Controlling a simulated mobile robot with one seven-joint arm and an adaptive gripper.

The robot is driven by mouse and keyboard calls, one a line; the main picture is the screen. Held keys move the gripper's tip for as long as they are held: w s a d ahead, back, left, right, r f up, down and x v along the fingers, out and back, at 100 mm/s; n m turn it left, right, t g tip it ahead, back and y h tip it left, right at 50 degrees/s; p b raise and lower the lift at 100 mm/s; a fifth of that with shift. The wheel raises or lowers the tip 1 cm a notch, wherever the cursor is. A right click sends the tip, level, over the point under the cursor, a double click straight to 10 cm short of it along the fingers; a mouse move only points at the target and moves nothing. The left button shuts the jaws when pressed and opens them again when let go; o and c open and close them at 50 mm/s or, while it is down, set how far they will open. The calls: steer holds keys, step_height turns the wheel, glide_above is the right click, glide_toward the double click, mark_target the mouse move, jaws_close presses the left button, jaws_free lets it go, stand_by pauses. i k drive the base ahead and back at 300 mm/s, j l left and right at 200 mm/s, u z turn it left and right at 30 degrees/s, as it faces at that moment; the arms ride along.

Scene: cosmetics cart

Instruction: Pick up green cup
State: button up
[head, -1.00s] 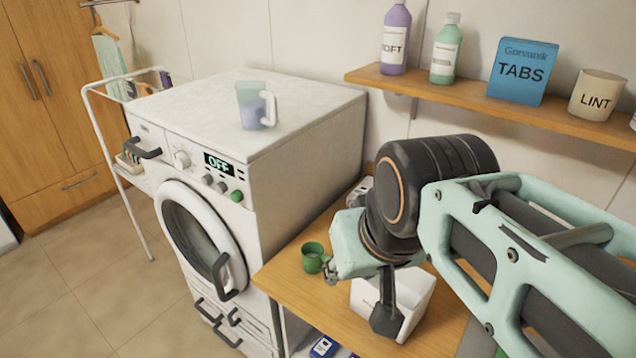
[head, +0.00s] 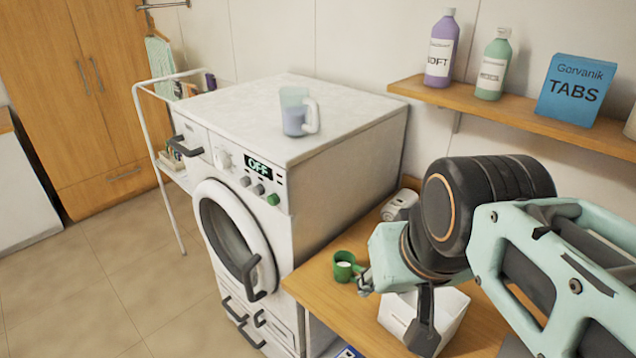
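The green cup (head: 344,267) stands upright on the wooden counter (head: 322,283), to the right of the washing machine. Something pale shows inside it. Its handle points right, toward my gripper (head: 365,281). The fingertips are small in the picture and sit just right of the cup, close to the handle. I cannot tell whether they touch it, or whether they are open or shut.
A white bin (head: 455,310) stands on the counter below my wrist. A white object (head: 400,204) lies behind. The washing machine (head: 270,150) carries a clear jug (head: 296,113). A shelf (head: 470,104) holds bottles and a TABS box (head: 577,90).

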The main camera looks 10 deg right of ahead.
mark_target(343, 261)
steer(key=i+j, duration=0.35)
steer(key=j, duration=0.15)
steer(key=i+j+z, duration=0.1)
steer(key=z, duration=0.3)
steer(key=j+z, duration=0.25)
steer(key=z, duration=0.15)
steer(key=i+j, duration=0.05)
